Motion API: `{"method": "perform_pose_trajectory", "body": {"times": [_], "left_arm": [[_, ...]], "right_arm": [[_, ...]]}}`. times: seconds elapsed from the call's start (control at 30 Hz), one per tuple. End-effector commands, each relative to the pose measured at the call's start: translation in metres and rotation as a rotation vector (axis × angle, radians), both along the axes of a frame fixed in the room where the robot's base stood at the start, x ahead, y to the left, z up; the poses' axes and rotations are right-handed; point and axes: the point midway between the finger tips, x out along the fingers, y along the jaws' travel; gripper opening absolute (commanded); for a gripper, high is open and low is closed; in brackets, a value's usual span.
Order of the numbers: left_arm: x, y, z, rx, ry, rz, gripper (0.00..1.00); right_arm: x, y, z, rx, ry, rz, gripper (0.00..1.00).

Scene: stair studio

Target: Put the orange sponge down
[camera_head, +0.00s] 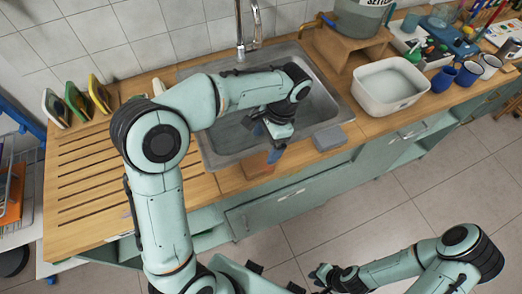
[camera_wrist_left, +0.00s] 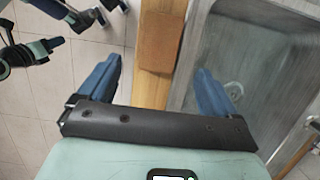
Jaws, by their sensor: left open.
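The orange sponge (camera_head: 258,164) lies on the wooden counter strip in front of the sink. It also shows in the left wrist view (camera_wrist_left: 161,43), near the top, as a brownish-orange block on the wood strip. My left gripper (camera_head: 265,140) is open above the strip. Its two blue fingers (camera_wrist_left: 158,88) are wide apart in the wrist view, with the sponge ahead of them and bare wood between them; neither finger visibly touches it. My right gripper (camera_head: 318,275) is low at the front, over the floor, away from the counter; its jaw state is unclear.
The metal sink (camera_head: 225,150) lies behind the strip. A grey block (camera_head: 328,138) sits at its front right corner. A white tub (camera_head: 388,103) and blue mugs (camera_head: 443,79) stand right. Several upright coloured pieces (camera_head: 76,101) stand back left. The grooved drainboard (camera_head: 85,185) is largely clear.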

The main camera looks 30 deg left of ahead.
Motion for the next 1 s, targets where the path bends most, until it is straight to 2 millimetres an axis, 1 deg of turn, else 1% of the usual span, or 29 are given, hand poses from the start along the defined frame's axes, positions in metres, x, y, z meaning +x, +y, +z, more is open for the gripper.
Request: {"method": "perform_pose_trajectory", "body": {"times": [0.03,0.1,0.23,1.0], "left_arm": [[0.003,-0.002,0.010,0.000,-0.004,0.000,0.92],[0.005,-0.003,0.018,0.000,-0.004,0.000,0.92],[0.006,-0.005,0.027,-0.001,-0.001,0.000,0.92],[0.006,-0.005,0.028,0.000,0.000,0.000,0.92]], "right_arm": [[0.003,0.000,0.004,0.000,-0.003,0.000,0.21],[0.005,0.000,0.006,0.000,-0.006,0.000,0.21],[0.006,0.000,0.007,0.000,-0.007,0.000,0.21],[0.006,0.000,0.007,0.000,-0.007,0.000,0.21]]}}
